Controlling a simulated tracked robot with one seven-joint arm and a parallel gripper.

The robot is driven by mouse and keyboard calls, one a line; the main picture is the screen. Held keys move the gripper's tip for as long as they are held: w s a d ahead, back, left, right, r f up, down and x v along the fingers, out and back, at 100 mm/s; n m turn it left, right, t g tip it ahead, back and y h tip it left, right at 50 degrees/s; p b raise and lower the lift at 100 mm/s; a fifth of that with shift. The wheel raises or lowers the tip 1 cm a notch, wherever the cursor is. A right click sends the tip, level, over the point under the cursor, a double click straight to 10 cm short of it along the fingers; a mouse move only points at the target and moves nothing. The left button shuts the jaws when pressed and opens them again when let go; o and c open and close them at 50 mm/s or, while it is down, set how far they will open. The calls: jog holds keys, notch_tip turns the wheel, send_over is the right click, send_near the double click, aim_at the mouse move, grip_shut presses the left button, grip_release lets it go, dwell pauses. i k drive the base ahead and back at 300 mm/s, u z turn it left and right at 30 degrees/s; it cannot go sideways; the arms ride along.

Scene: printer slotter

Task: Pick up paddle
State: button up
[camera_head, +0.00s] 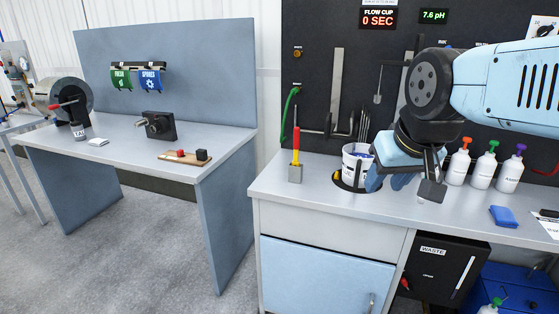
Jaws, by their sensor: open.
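My gripper (405,184) hangs above the right-hand counter, in front of the white bucket's right side, with its two fingers apart. I see nothing held between them. No object is plainly marked as the paddle. A small grey flat-bladed tool (378,97) hangs on the dark back panel, left of my gripper. A red and yellow handled tool (296,146) stands upright in a small metal block at the counter's left. The white bucket (352,156) sits in a round dark opening in the counter; my gripper partly hides it and its contents.
Several white bottles (484,167) with coloured caps stand right of my gripper. A blue cloth or sponge (504,216) lies near the counter's front. A black waste box (441,270) is below. A separate table (125,150) is at the left, with floor between.

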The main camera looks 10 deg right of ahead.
aim_at(296, 130)
jog(key=z, duration=0.2)
jog(key=i, duration=0.85)
jog(key=u, duration=0.1)
